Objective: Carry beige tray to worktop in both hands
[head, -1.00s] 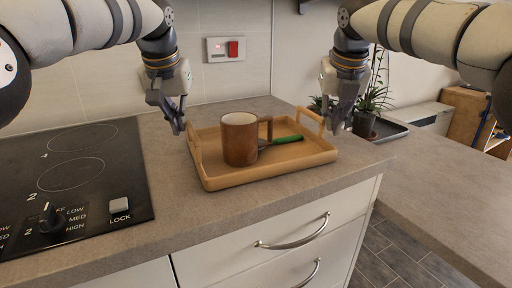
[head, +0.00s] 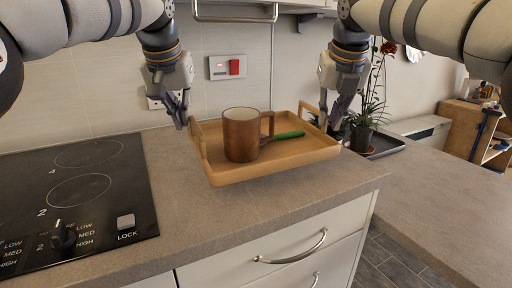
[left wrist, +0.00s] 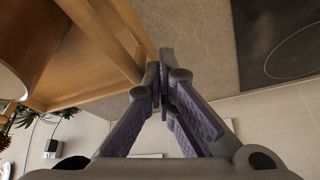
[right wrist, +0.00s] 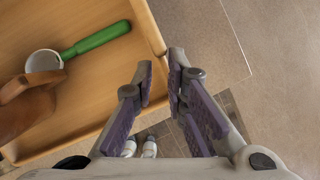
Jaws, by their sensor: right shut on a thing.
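The beige tray (head: 270,172) is off the worktop (head: 250,215), a little above it, with its right side seeming slightly higher. It carries a brown mug (head: 240,138) and a green-handled utensil (head: 290,135). My right gripper (head: 330,122) is shut on the tray's right end; the right wrist view shows the tray's rim (right wrist: 147,28) running to the fingertips. My left gripper (head: 182,122) is at the tray's left handle. In the left wrist view its fingertips (left wrist: 160,80) are close together beside the handle (left wrist: 125,45); I cannot tell whether they grip it.
A black hob (head: 80,190) with a knob lies to the left. A potted plant (head: 362,138) stands behind my right gripper on a dark tray. Bare worktop lies in front of the beige tray. White drawers (head: 300,245) are below, and another grey counter (head: 440,185) is at the right.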

